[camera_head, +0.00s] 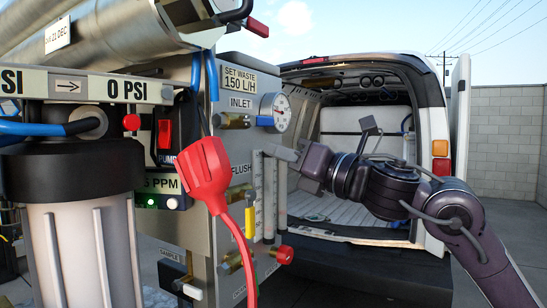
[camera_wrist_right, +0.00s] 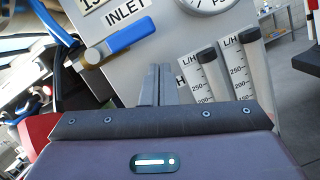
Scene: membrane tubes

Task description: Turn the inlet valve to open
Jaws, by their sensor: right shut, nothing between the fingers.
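The inlet valve is a brass body (camera_head: 232,121) with a blue lever handle (camera_head: 265,121), below the INLET label on the grey panel. In the right wrist view the blue handle (camera_wrist_right: 130,36) slants up to the right from the brass body (camera_wrist_right: 98,53). My right gripper (camera_head: 270,150) is shut and empty, just below the handle in the head view. Its closed fingertips (camera_wrist_right: 158,70) sit below and to the right of the handle in the wrist view, seemingly apart from it. My left gripper is not in view.
A round gauge (camera_head: 275,112) sits right beside the valve. Two flow tubes (camera_wrist_right: 205,75) stand close to the fingers. A red plug (camera_head: 205,172) hangs in front of the panel. A yellow-handled valve (camera_head: 250,222) and a red-handled valve (camera_head: 283,254) are lower down.

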